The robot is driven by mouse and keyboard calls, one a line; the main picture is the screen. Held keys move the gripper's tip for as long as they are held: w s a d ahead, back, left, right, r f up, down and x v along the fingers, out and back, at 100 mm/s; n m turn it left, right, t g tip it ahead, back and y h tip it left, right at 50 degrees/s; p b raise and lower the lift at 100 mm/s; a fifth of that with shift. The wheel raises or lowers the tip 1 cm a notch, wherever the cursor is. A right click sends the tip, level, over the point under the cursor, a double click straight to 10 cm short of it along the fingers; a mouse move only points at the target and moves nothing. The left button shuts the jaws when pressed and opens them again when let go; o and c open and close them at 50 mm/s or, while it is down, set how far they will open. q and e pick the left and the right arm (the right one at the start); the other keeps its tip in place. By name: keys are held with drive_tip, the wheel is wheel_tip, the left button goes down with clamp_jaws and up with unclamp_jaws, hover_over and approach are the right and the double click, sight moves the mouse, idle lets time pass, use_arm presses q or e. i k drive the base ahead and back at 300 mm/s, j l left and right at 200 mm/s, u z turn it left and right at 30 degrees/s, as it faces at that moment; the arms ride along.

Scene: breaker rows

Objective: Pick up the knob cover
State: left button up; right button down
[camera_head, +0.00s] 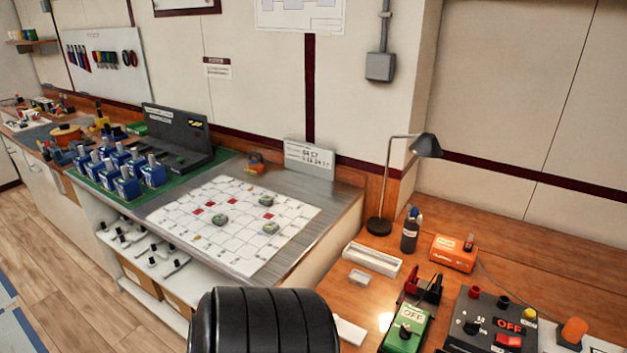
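I cannot tell for certain which thing is the knob cover. Several small round grey-green pieces lie on a white gridded sheet, among them a near one (220,220), a far one (267,201) and a right one (271,228). An orange rounded piece (574,331) stands at the lower right, beside a black panel (490,325) with a knob and a red "OFF" label. A green box (405,331) with a black knob and an "OFF" label is left of that panel. Neither of my grippers shows in this view.
The gridded sheet (204,241) lies on a grey-topped counter. Blue breaker-like blocks (127,187) stand in rows on a green mat. A desk lamp (385,185), dark bottle (410,231), orange box (453,252) and white tray (372,260) stand on the wooden desk (520,257).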

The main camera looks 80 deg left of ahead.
sight(351, 333)
drive_tip(key=u, duration=2.2)
